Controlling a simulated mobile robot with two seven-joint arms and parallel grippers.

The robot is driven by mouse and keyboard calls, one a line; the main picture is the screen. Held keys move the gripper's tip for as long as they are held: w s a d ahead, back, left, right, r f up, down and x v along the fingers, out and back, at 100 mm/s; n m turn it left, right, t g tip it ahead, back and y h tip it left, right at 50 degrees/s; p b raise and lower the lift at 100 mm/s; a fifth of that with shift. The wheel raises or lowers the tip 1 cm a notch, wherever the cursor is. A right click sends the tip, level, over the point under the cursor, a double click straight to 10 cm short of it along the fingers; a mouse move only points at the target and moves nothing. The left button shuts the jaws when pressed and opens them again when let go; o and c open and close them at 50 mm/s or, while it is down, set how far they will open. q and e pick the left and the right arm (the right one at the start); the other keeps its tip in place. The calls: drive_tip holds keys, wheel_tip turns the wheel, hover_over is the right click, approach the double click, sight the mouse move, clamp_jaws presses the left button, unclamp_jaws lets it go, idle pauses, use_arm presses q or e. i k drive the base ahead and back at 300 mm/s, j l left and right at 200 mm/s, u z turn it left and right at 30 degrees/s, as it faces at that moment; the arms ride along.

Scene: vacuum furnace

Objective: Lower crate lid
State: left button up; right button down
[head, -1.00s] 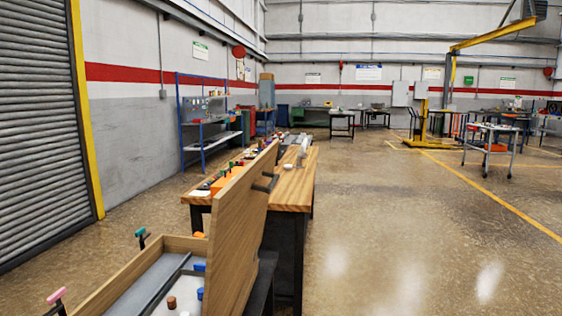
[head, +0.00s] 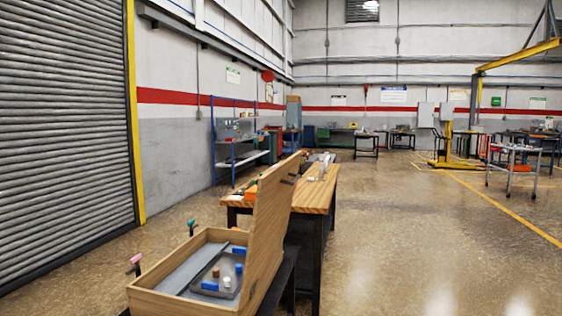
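A wooden crate (head: 162,302) stands in the lower left of the head view. Its wooden lid (head: 268,222) is raised, standing nearly upright along the crate's right side, with a dark handle or fitting near its top. Inside the crate I see a grey panel and a tray (head: 205,272) holding blue blocks, a brown piece and a whitish piece. Two clamp-like handles, one pink (head: 136,261) and one green (head: 191,225), stick up at the crate's left side. Neither of my grippers is in view.
A wood-topped workbench (head: 312,200) with small items stands behind the lid. A blue-framed shelf (head: 213,150) is against the left wall beside a roller shutter (head: 62,120). A yellow crane (head: 475,105) stands at the back right. The floor (head: 410,245) on the right is open.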

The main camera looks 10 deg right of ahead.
sight(276, 189)
drive_tip(key=u, duration=1.5)
drive_tip(key=i+l, duration=0.1)
drive_tip(key=l, duration=0.35)
drive_tip(key=i+l, duration=0.15)
drive_tip(key=l, duration=0.35)
drive_tip(key=i+l, duration=0.1)
drive_tip(key=l, duration=0.35)
drive_tip(key=i+l, duration=0.1)
drive_tip(key=l, duration=0.4)
drive_tip(key=i+l, duration=0.1)
drive_tip(key=l, duration=0.35)
drive_tip(key=i+l, duration=0.15)
drive_tip(key=l, duration=0.3)
drive_tip(key=i+l, duration=0.1)
drive_tip(key=l, duration=0.4)
drive_tip(key=u, duration=0.05)
